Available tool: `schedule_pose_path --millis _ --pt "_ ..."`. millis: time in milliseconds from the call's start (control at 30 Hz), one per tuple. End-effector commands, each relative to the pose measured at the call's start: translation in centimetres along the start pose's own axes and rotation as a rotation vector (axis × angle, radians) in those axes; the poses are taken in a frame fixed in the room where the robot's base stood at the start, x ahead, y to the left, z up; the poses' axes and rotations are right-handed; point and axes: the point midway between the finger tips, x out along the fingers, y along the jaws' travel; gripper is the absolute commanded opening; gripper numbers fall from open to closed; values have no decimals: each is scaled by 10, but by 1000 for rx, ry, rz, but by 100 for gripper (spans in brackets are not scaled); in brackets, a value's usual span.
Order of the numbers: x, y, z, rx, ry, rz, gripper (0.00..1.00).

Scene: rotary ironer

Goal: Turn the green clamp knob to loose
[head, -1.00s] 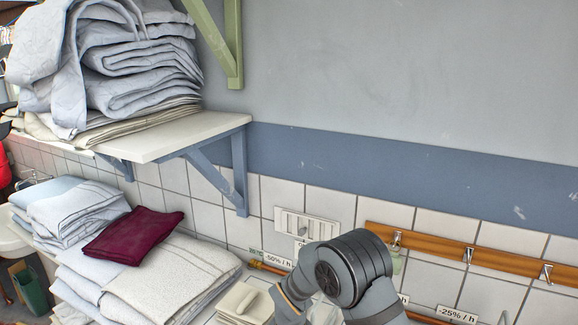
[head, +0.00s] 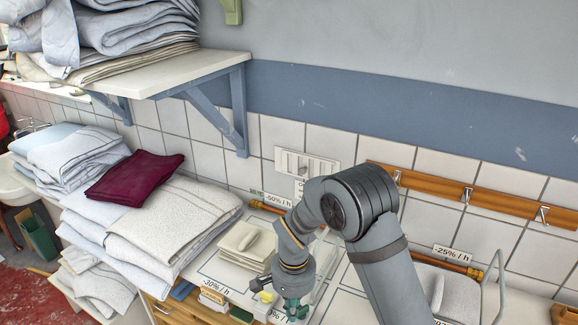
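My arm reaches down over the worktop at the lower middle of the head view, its wrist pointing downward. A small pale yellow piece (head: 263,290) shows just left of the gripper.
Folded linens (head: 165,225) with a dark red cloth (head: 135,178) lie left of my arm. A white shelf (head: 160,75) and a wooden hook rail (head: 450,195) are on the wall.

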Motion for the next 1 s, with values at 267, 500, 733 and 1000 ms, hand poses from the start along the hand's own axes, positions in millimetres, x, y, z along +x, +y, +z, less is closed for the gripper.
schedule_pose_path --millis 267,500,733,1000 --pt "10 14 6 6 -16 26 0" --pt "10 18 5 6 -16 25 0" --pt "10 21 4 6 -16 25 0" --pt "9 23 3 6 -16 25 0"
